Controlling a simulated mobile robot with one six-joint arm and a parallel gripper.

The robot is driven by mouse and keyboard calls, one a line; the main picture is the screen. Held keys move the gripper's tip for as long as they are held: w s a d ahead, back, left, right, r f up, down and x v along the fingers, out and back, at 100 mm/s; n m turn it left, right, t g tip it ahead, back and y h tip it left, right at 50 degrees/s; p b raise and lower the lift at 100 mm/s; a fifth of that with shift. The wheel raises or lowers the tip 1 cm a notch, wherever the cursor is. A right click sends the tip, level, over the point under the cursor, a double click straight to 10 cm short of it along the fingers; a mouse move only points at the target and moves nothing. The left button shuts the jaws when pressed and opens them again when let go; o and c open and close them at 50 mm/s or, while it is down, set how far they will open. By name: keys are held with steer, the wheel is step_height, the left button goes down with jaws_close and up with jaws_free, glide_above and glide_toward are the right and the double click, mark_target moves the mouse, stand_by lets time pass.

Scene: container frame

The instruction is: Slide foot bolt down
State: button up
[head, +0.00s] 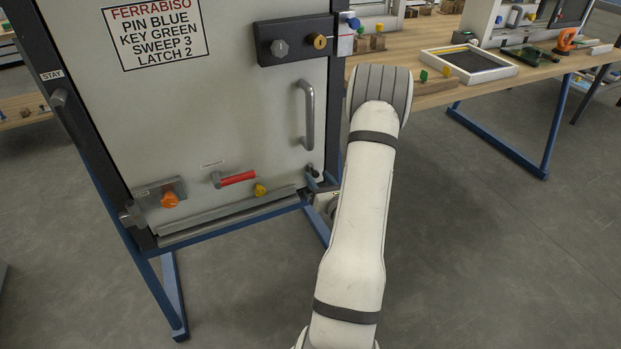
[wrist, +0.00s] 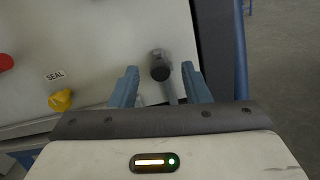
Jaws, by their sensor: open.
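A dark round knob (wrist: 160,71) on a grey stem stands out from the lower right of the pale door panel; it looks like the foot bolt's knob. It also shows small in the head view (head: 312,170), at the panel's lower right corner. My gripper (wrist: 160,78) is open, with one blue-grey finger on each side of the knob and a gap on both sides. I cannot tell how deep the knob sits between the fingers. In the head view my arm hides much of my gripper. The lower part of the bolt is hidden.
The panel (head: 230,110) carries a grey handle (head: 308,115), a red lever (head: 237,179), a yellow knob (head: 260,190) and an orange knob (head: 170,200). A grey ledge (head: 228,217) runs along its bottom. A wooden workbench (head: 540,70) stands at the right; the floor between is clear.

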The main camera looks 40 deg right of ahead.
mark_target(316, 176)
steer(key=shift+x, duration=1.55)
steer(key=shift+a, duration=0.1)
steer(key=shift+c, duration=0.4)
jaws_close()
